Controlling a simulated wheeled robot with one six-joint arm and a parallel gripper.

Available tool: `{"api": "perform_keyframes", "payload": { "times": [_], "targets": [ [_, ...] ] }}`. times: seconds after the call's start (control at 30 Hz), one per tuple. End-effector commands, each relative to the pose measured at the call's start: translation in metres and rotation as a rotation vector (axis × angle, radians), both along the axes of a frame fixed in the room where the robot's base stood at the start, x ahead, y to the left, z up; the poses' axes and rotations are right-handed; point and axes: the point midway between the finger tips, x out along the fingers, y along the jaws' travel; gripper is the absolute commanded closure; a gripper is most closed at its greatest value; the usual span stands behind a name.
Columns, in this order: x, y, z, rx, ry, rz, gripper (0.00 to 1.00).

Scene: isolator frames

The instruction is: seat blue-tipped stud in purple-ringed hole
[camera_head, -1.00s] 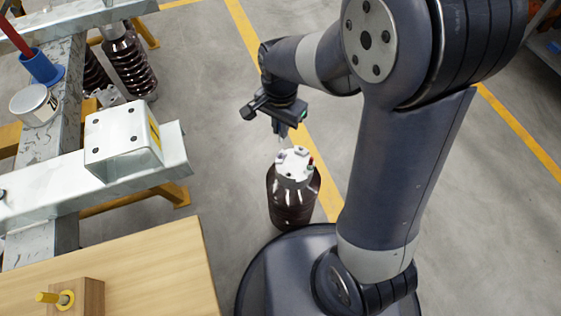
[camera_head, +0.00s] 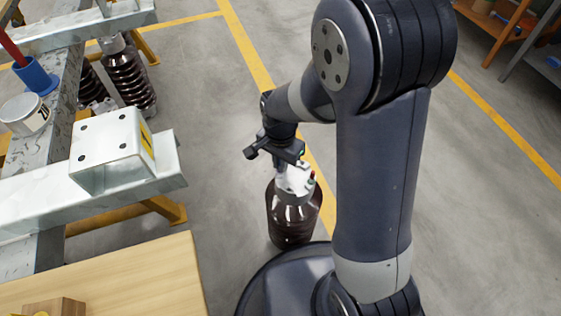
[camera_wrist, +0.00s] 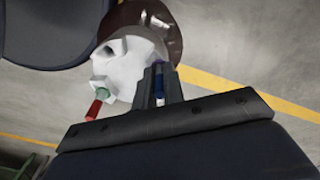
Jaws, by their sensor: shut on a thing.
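My gripper (camera_wrist: 160,82) is shut on a slim stud with a blue part (camera_wrist: 159,85), seen between the fingers in the wrist view. The fingers reach over the edge of a white lobed cap (camera_wrist: 125,68) on a dark brown ribbed insulator (camera_wrist: 150,20). In the head view my gripper (camera_head: 291,160) is just above the cap (camera_head: 296,182) of the upright insulator (camera_head: 293,222). A dark hole (camera_wrist: 109,50) shows in the cap; no purple ring is clear. The stud's far end is hidden, so I cannot tell whether it is in a hole.
A red rod (camera_wrist: 93,110) and a green ring (camera_wrist: 103,92) are at the cap's edge. A galvanised steel frame (camera_head: 90,185) with a blue cup (camera_head: 37,77) and a tin (camera_head: 25,113) stands left. A wooden table (camera_head: 130,275) is front left.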

Motion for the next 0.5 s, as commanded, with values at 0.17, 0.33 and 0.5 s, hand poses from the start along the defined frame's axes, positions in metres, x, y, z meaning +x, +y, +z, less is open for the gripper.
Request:
{"api": "perform_keyframes", "payload": {
  "times": [0.17,0.33,0.5],
  "targets": [
    [0.0000,0.0000,-0.0027,0.000,0.000,0.000,0.84],
    [0.0000,0.0000,-0.0026,0.000,0.000,0.000,0.70],
    [0.0000,0.0000,-0.0025,0.000,0.000,0.000,0.68]
  ]
}}
